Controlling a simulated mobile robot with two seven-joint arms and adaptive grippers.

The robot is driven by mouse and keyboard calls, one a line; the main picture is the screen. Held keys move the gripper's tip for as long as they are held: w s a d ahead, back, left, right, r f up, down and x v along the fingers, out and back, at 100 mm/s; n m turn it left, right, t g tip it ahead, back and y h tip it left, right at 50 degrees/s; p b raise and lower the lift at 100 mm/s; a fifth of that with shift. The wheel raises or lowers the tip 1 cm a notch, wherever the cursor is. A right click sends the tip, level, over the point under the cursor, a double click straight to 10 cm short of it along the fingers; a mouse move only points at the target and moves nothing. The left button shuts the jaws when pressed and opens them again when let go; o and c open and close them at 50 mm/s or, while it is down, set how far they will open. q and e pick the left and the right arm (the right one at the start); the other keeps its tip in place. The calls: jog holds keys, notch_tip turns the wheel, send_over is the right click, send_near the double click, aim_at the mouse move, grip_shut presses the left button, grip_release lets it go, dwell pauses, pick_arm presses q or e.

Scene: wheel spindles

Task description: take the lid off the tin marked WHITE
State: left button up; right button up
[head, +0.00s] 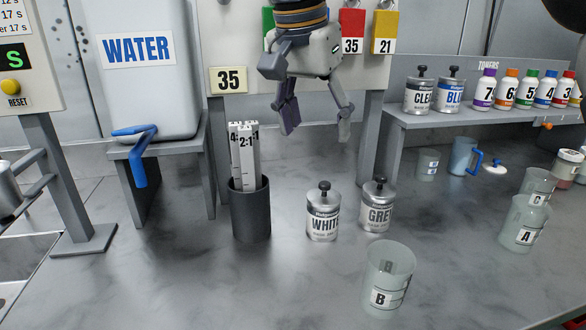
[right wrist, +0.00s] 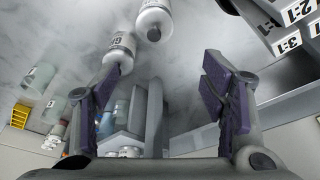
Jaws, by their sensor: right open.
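The tin marked WHITE (head: 323,222) stands upright on the bench in the head view. Its lid (head: 324,191), with a black knob, sits on top. My right gripper (head: 316,125) hangs above and behind the tin, fingers spread wide and empty, apart from it. In the right wrist view the gripper's open fingers (right wrist: 160,95) frame empty space. A tin that seems to be the WHITE one (right wrist: 155,20) is at the top edge there. My left gripper is not in view.
The GREY tin (head: 376,212) stands close on the right of the WHITE tin. A dark holder of ratio sticks (head: 251,215) stands to the left. Beaker B (head: 388,280) is in front on the right. The bench front left of the tins is clear.

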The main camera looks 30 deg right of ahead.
aim_at(323, 185)
jog(key=x, duration=0.4)
jog(key=s+x, duration=0.1)
jog(key=x, duration=0.6)
jog(key=shift+s+a+f, duration=0.2)
jog(key=shift+a+f, duration=0.1)
jog(key=shift+f, duration=0.2)
jog(key=c, duration=1.2)
